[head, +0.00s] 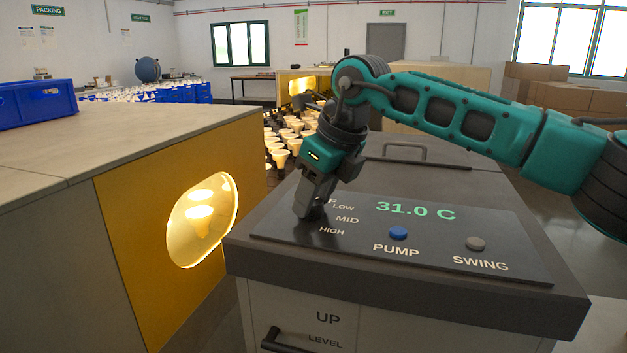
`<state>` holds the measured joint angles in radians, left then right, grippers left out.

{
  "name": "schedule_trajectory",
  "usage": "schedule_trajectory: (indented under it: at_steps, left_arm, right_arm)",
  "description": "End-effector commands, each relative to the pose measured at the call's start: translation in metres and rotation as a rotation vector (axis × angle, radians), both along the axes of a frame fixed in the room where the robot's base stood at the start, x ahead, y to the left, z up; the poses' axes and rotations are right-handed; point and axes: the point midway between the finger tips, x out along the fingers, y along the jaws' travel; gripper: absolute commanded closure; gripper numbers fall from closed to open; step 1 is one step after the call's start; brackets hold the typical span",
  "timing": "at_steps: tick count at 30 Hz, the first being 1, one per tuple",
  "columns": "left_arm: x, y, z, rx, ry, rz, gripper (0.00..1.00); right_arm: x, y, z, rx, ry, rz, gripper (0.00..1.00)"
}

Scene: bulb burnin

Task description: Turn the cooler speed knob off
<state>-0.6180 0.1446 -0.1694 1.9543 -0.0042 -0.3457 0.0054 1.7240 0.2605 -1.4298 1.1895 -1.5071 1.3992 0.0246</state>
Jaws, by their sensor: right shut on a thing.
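The cooler (400,283) stands at the front with a dark top panel. The panel shows "31.0 C", the labels LOW, MID and HIGH, a blue PUMP button (398,233) and a grey SWING button (475,243). My right gripper (308,212) comes down over the panel's left part, beside the speed labels. It is shut on the speed knob, which its fingers hide. The knob's pointer direction cannot be seen, and the OFF label is mostly covered. My left gripper is not in view.
A yellow-sided cabinet (140,225) with a lit window stands close on the left, a blue crate (38,102) on its top. A grey handle (404,150) rises from the cooler's back. Rows of lit bulbs (285,140) lie behind. Cartons (575,100) stand at back right.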

Motion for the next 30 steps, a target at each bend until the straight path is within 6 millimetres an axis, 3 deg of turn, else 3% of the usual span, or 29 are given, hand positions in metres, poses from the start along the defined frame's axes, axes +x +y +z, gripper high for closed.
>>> schedule_trajectory:
  at_steps: [15, 30]
  left_arm:
    - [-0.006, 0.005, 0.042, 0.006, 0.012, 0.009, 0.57]
    - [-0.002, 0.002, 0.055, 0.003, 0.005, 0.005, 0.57]
  right_arm:
    - [0.003, -0.001, 0.003, 0.001, 0.001, 0.412, 0.87]
    - [0.004, -0.001, 0.001, 0.000, -0.003, 0.546, 0.87]
